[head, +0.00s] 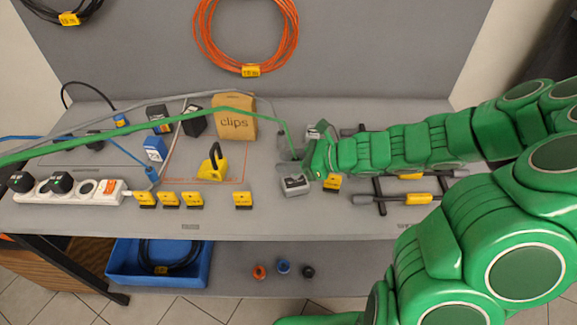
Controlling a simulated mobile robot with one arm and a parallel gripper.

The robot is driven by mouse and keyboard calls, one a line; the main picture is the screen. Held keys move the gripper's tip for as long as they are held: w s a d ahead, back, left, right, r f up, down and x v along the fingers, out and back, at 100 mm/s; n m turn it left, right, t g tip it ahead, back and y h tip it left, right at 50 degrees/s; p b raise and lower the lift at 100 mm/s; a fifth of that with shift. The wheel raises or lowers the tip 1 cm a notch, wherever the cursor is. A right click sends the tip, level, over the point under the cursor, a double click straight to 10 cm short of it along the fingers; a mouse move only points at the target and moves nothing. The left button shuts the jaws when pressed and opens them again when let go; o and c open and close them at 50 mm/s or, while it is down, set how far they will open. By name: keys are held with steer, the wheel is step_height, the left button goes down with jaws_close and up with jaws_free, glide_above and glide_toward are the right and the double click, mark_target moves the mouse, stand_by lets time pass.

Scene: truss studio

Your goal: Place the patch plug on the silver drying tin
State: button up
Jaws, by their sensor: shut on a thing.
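My gripper (305,157) is above the right middle of the bench, seen from behind and from the side. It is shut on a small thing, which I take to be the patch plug. The thing is mostly hidden by the gripper. A green cable (215,110) runs in from the left and drops to the gripper. A small silver-grey box (295,190) with a darker top sits on the bench just below and left of the gripper in the picture. It may be the silver drying tin, but I cannot tell for sure.
A clips bag (234,124) and a yellow holder (212,168) stand left of the gripper. Several yellow tags line the front edge. A white power strip (70,191) lies far left. A black rack with a yellow-handled tool (405,199) lies right, under my arm.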

steer(key=shift+f, duration=1.05)
steer(key=shift+f, duration=0.15)
steer(key=o, duration=1)
steer(key=shift+o, duration=0.2)
